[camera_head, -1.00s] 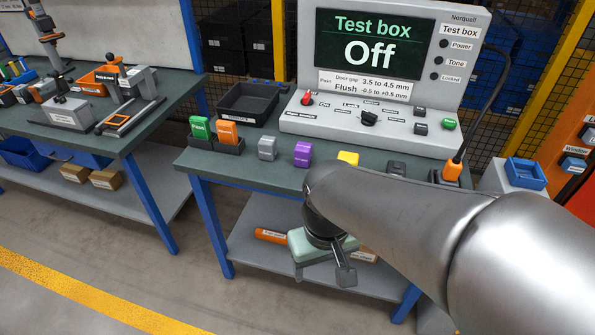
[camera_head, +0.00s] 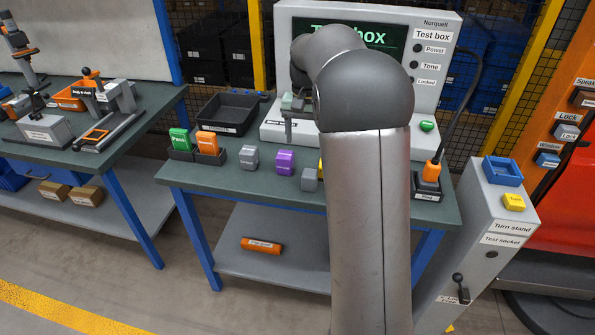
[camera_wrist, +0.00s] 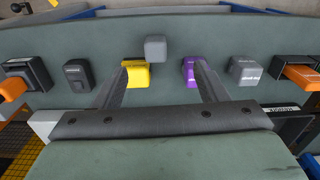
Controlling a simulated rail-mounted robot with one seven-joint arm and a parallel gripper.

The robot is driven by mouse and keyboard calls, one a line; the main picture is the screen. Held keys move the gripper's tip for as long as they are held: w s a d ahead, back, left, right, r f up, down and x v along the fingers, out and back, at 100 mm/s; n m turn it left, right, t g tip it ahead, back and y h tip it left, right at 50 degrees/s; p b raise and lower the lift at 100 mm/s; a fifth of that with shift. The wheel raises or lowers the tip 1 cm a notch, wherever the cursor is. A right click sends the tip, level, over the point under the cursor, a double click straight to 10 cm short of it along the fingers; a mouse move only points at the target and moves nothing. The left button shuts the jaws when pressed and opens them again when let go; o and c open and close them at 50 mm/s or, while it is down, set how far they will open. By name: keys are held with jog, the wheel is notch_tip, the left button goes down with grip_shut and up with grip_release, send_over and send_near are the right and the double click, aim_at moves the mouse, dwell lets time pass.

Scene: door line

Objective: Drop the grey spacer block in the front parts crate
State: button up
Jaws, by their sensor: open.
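A plain grey block (camera_head: 310,180), which I take for the grey spacer block, sits near the bench's front edge. In the wrist view this block (camera_wrist: 155,48) shows beyond the fingertips, between the yellow and purple blocks. My gripper (camera_wrist: 162,68) is open and empty, above the bench; in the head view it (camera_head: 294,103) is in front of the test box, partly hidden by my arm. A black crate (camera_head: 228,113) stands left of the test box; its label is unreadable, so I cannot tell if it is the front parts crate.
A labelled grey block (camera_head: 249,157) and a purple block (camera_head: 285,162) stand close by. A yellow block (camera_wrist: 137,73) is beside the spacer. Green and orange modules (camera_head: 207,143) stand in a holder. The test box (camera_head: 432,75) backs the bench. A blue tray (camera_head: 503,170) is far right.

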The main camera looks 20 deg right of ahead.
aim_at(310, 173)
jog(key=shift+m, duration=0.3)
jog(key=f, duration=0.4)
jog(key=w+d+f, duration=0.1)
jog(key=f, duration=0.3)
jog(key=w+d+f+p, duration=0.1)
jog(key=f, duration=0.3)
jog(key=shift+w+f, duration=0.15)
jog(key=shift+f, duration=0.1)
jog(key=f, duration=0.1)
jog(key=f+p, duration=0.1)
jog(key=f, duration=0.2)
jog(key=shift+s+d+f, duration=0.1)
jog(key=shift+s+d, duration=0.05)
jog(key=shift+s, duration=0.2)
jog(key=shift+f, duration=0.55)
jog(key=c, duration=1.2)
jog(key=shift+r, duration=0.15)
